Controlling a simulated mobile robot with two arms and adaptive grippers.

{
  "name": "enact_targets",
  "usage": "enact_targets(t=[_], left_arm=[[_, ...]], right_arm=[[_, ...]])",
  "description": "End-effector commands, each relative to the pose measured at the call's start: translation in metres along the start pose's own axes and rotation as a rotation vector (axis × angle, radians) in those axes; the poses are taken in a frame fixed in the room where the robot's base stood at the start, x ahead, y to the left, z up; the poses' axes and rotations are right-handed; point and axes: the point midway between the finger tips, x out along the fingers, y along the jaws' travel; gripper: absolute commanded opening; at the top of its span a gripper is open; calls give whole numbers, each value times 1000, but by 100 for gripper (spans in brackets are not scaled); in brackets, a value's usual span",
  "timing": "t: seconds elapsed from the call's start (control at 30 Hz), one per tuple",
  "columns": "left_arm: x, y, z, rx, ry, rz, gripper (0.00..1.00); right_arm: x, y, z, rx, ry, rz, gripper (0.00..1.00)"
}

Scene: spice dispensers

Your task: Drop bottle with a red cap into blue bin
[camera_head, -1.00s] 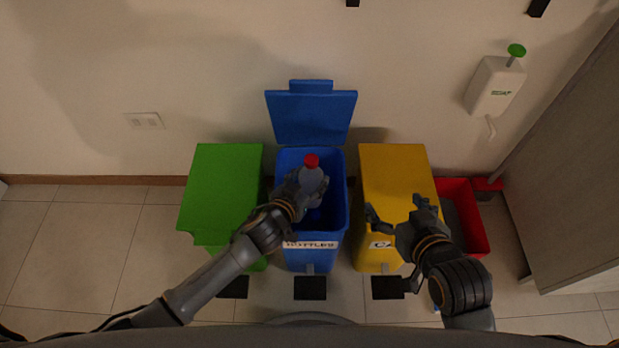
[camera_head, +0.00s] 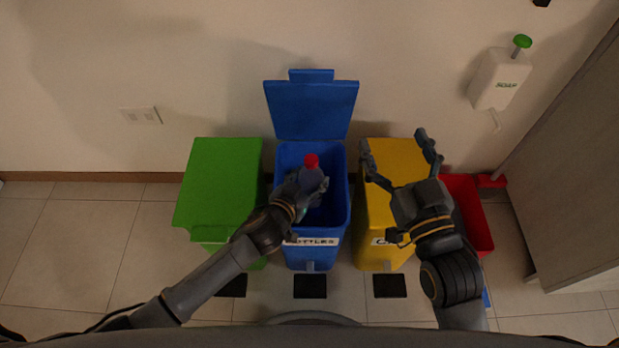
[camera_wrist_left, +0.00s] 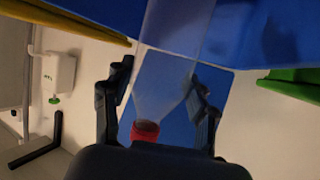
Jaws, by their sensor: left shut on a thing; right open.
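A clear bottle with a red cap (camera_head: 312,161) is held in my left gripper (camera_head: 309,184), which is shut on it over the opening of the blue bin (camera_head: 340,222). The bottle (camera_wrist_left: 165,85) also shows between the left fingers in the left wrist view, with its red cap near the palm. The blue bin's lid (camera_head: 310,110) stands open against the wall, and its front label reads "BOTTLES", partly hidden by my left arm. My right gripper (camera_head: 398,151) is open and empty above the yellow bin.
A green bin (camera_head: 220,185) stands left of the blue bin, and a yellow bin (camera_head: 376,220) stands to its right, both with closed tops. A red bin (camera_head: 470,205) is further right. A soap dispenser (camera_head: 499,80) hangs on the wall. Floor at left is clear.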

Motion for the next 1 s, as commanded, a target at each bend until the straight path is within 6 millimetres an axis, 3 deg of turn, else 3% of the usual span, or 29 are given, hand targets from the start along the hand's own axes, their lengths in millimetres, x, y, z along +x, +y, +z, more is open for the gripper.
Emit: enact_targets(t=[0.27,0.3,0.4,0.43,0.8,1.0], left_arm=[[0,0,0,0,1,0,27],[0,0,0,0,1,0,61],[0,0,0,0,1,0,82],[0,0,0,0,1,0,84],[-2,0,0,0,0,0,84],[-26,0,1,-1,-1,0,84]], right_arm=[[0,0,-2,0,8,0,84],[0,0,-2,0,7,0,84],[0,0,-1,0,7,0,84],[0,0,-1,0,7,0,84],[0,0,-1,0,5,0,84],[0,0,-1,0,5,0,84]])
